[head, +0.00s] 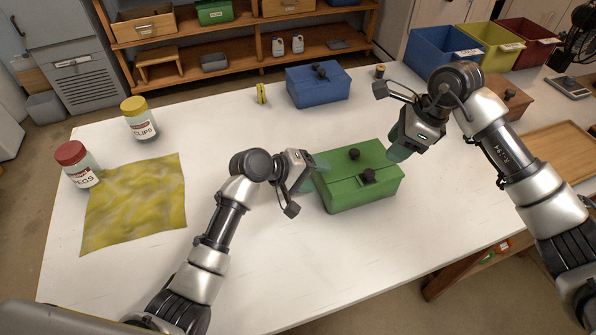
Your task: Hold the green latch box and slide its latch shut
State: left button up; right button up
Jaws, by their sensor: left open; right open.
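The green latch box (362,194) stands on the white table right of centre, with its lid down. Two black knobs show on it: one on the lid top (354,154) and one near the front edge (368,176). Whether the latch is engaged is too small to tell. My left gripper (312,186) is open at the box's left side, close to its wall; I cannot tell whether it touches. My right gripper (398,152) is open at the box's back right corner, slightly above the table, with its fingertips partly hidden.
A blue latch box (318,88) stands behind the green one. A yellow cloth (135,203) and two jars, yellow-lidded (140,120) and red-lidded (77,165), are at left. Bins (445,50) and a wooden tray (560,150) are at right. The table in front of the green box is clear.

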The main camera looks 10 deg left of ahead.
pick_arm(q)
jog(key=shift+w+d+f, duration=0.3)
jog(key=shift+d+f, duration=0.05)
jog(key=shift+d, duration=0.2)
